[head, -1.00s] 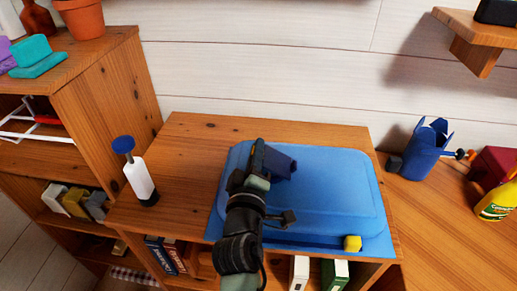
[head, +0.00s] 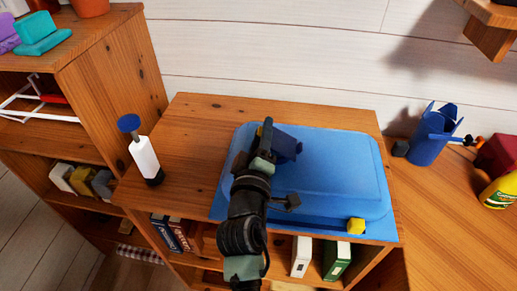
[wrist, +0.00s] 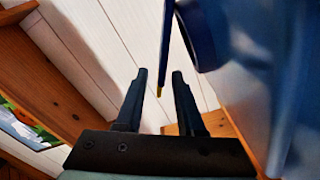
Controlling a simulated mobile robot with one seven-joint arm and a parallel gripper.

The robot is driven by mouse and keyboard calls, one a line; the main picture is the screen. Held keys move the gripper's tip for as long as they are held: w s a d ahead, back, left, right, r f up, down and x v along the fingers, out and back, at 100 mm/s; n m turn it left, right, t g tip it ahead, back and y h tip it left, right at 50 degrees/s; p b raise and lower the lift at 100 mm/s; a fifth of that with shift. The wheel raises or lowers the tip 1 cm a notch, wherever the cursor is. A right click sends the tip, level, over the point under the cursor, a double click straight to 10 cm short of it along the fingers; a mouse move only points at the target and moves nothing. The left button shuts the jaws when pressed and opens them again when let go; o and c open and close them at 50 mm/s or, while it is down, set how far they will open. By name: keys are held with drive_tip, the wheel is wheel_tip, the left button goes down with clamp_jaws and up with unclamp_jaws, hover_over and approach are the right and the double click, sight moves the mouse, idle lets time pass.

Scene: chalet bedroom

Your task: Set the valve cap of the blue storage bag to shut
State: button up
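The blue storage bag (head: 340,185) lies flat on the wooden cabinet top. A dark blue valve cap (head: 290,146) stands up near the bag's back left. In the wrist view a thin dark blue flap (wrist: 178,45), seemingly this cap, hangs with a yellowish tip close to the right fingertip, beside a round dark blue valve part (wrist: 209,32). My gripper (head: 266,128) is over the bag's left part, close to the cap. In the wrist view its fingers (wrist: 159,78) are apart, with nothing held. I cannot tell whether the flap touches a finger.
A yellow block (head: 356,226) sits at the bag's front right edge. A white pump bottle with a blue top (head: 143,155) stands left on the cabinet (head: 190,130). A blue crown-rimmed container (head: 430,140) stands to the right. The cabinet top between bottle and bag is clear.

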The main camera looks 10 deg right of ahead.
drive_tip(key=b+v, duration=0.1)
drive_tip(key=v, duration=1.1)
drive_tip(key=shift+s+b, duration=0.2)
drive_tip(key=shift+b, duration=0.15)
drive_tip(key=shift+a, duration=0.1)
